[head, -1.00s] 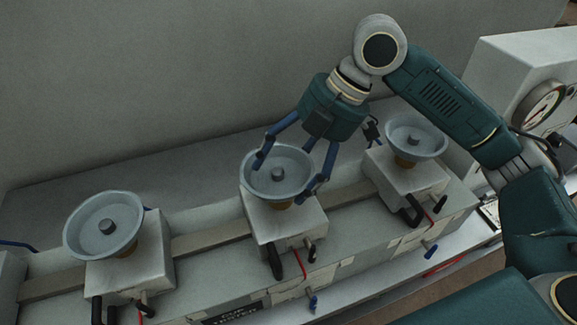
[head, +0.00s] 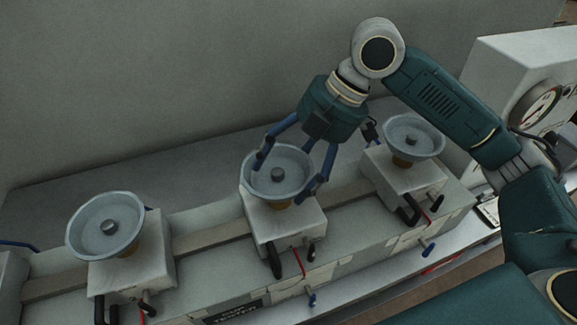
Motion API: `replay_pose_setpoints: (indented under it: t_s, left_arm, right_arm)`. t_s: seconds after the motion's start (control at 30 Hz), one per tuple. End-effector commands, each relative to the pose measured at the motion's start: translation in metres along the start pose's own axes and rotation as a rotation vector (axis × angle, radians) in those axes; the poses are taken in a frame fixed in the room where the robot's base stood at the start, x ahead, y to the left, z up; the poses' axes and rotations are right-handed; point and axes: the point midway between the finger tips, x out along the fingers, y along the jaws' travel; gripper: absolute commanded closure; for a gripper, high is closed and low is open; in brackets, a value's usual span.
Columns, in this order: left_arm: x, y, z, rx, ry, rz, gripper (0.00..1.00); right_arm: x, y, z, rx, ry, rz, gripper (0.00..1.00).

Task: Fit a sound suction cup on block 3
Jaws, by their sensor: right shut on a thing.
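My right gripper (head: 286,176) comes down over the middle block (head: 284,222), and its blue fingers are shut on the rim of the pale grey suction cup (head: 262,183) there. This cup sits on or just over the block's top; I cannot tell whether it is fully seated. A second cup (head: 105,225) sits on the left block (head: 130,277), with a brown neck under it. A third cup (head: 412,133) sits on the right block (head: 402,178), also with a brown neck. No block number is readable, and I cannot tell which cups are sound. My left gripper is out of view.
The blocks stand along a long grey bench rail (head: 205,240) with black handles and red cords in front. A label (head: 237,312) is on its front. A white box with a dial gauge (head: 541,108) stands at the right. A plain wall rises behind.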

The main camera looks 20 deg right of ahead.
Motion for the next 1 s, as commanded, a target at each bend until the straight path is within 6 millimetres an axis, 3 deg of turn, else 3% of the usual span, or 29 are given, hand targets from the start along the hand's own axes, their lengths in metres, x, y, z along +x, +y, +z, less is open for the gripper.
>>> replay_pose_setpoints:
  t_s: [1.0]
  left_arm:
    - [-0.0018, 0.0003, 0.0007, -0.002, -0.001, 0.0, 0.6]
  right_arm:
    - [0.0076, -0.0014, 0.0035, 0.0, 0.0, 0.002, 0.67]
